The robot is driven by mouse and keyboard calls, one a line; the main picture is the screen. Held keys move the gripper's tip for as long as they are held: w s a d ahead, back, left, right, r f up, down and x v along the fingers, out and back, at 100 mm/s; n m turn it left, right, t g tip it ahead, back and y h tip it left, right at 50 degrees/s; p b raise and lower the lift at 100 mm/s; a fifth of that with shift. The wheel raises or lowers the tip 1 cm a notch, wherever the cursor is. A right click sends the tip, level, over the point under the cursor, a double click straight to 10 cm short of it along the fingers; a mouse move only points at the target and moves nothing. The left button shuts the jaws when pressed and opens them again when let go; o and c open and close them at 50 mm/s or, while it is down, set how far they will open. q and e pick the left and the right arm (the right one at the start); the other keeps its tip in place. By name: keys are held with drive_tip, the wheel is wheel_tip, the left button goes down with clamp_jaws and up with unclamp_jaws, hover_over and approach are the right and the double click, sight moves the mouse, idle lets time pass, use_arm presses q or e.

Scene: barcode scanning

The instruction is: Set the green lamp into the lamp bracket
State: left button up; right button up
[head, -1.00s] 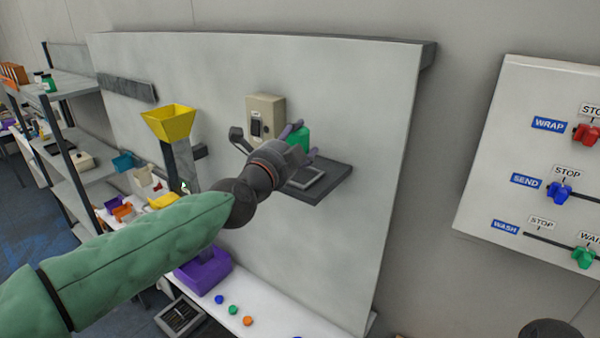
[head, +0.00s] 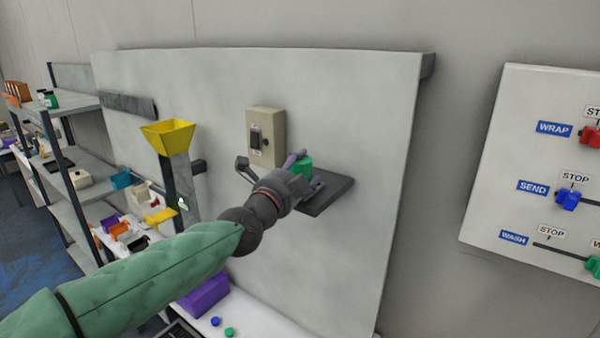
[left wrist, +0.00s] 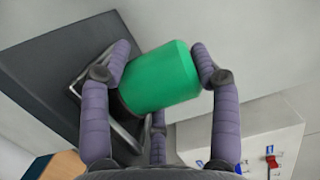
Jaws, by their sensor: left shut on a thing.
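The green lamp (head: 303,165) is a short green cylinder held between the purple fingers of my left gripper (head: 304,173). It also shows in the left wrist view (left wrist: 160,80), tilted in the picture, with its dark lower end toward the frame. The lamp bracket (head: 332,195) is a dark shelf on the grey panel, with a square metal frame. In the left wrist view the bracket (left wrist: 50,75) lies behind the lamp and fingers. The lamp is over or at the frame; whether its base touches is hidden. My right gripper is not in view.
A beige switch box (head: 265,137) is on the panel (head: 360,110) just behind and left of the lamp. A yellow funnel (head: 168,136) stands further left. A board with sliders (head: 490,180) is at the right. The panel between bracket and board is clear.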

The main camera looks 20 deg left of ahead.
use_arm(q)
drive_tip(key=o, duration=1.2)
drive_tip(key=shift+f, duration=0.1)
drive_tip(key=shift+s, duration=0.1)
drive_tip(key=s+a+p, duration=0.2)
drive_tip(key=s, duration=0.9)
drive_tip(key=shift+s, duration=0.35)
